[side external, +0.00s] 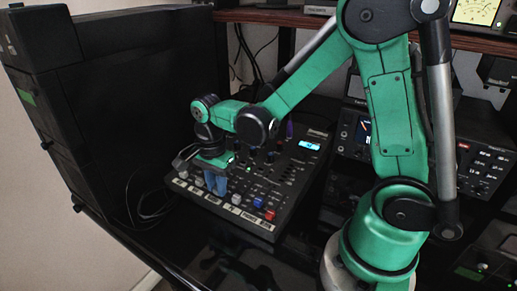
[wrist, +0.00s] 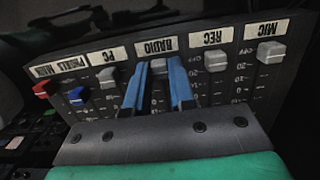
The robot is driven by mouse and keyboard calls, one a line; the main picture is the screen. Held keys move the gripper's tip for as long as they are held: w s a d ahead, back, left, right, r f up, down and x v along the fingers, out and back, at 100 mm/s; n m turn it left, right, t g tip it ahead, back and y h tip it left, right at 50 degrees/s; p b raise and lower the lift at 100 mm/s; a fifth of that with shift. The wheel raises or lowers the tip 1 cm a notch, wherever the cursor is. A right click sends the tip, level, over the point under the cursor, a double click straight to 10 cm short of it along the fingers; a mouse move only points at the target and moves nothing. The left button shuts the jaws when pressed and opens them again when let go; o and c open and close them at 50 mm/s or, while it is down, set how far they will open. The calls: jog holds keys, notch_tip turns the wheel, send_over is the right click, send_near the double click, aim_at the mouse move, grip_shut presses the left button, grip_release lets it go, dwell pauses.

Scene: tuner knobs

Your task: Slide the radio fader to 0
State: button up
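The mixer (side external: 292,190) lies on the desk, with a row of faders along its near edge. In the wrist view its labels appear upside down. The radio fader (wrist: 158,65) has a grey cap close under the RADIO label (wrist: 157,46). My gripper (wrist: 157,76) has two blue fingers, one on each side of this cap, with a small gap visible between them and it. In the side view my gripper (side external: 215,182) points down over the fader row and hides the radio fader. The scale beside the radio fader is mostly hidden by the fingers.
The PC fader (wrist: 107,78) and REC fader (wrist: 214,60) flank the fingers closely. The MIC fader (wrist: 271,53), blue phones fader (wrist: 77,95) and red main fader (wrist: 45,89) stand farther out. A black cabinet (side external: 85,120) is at left; cables lie beside the mixer.

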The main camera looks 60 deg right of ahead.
aim_at(230, 180)
grip_shut()
dwell(1.0)
jog(key=d, duration=0.4)
jog(key=shift+d+r, duration=0.25)
jog(key=o, duration=0.6)
grip_release()
jog(key=shift+r, duration=2.8)
